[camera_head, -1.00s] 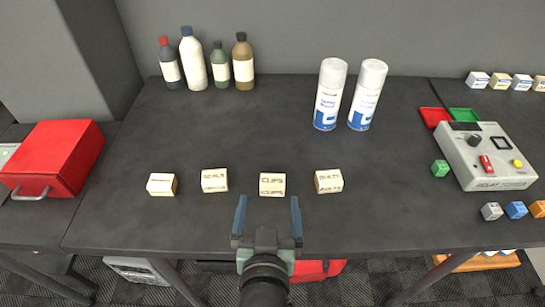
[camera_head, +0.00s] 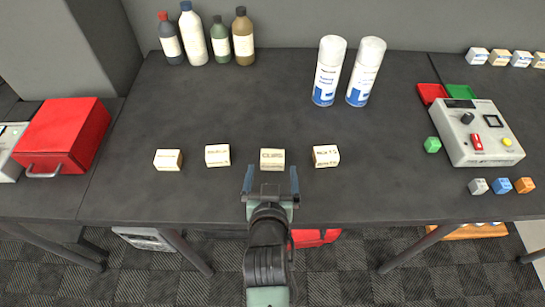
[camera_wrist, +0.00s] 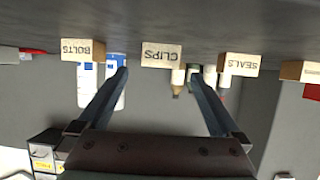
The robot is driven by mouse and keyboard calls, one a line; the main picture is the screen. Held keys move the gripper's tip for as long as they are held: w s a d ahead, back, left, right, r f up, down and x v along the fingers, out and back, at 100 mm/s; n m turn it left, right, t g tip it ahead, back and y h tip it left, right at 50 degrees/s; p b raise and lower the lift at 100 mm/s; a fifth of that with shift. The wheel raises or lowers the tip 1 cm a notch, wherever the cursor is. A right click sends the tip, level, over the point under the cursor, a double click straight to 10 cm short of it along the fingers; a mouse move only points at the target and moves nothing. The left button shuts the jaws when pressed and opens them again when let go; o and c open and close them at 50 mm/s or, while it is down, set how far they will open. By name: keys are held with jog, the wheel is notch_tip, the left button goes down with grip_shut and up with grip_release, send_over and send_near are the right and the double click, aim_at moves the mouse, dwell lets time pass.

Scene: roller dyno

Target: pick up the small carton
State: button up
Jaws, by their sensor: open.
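Several small cream cartons stand in a row near the table's front edge. The one marked CLIPS (camera_head: 272,160) is straight ahead of my gripper (camera_head: 271,172). The fingers are spread wider than this carton, with nothing between them, and their tips appear level with its near side. In the wrist view the CLIPS carton (camera_wrist: 162,54) shows between and beyond the fingertips (camera_wrist: 158,73). The BOLTS carton (camera_wrist: 83,49) and SEALS carton (camera_wrist: 239,64) flank it there. In the head view, one carton (camera_head: 326,156) is to its right and two (camera_head: 217,155) (camera_head: 168,160) are to its left.
Two white spray cans (camera_head: 345,72) stand behind the cartons, with several bottles (camera_head: 194,38) at the back left. A red box (camera_head: 62,135) is at the left. A grey control unit (camera_head: 470,135) and small coloured cubes (camera_head: 502,185) are at the right. The middle of the table is clear.

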aim_at(272, 161)
jog(key=shift+p+x, duration=0.3)
jog(key=shift+x, duration=2.2)
jog(key=shift+r, duration=0.1)
jog(key=shift+c, duration=0.3)
jog(key=c, duration=1.4)
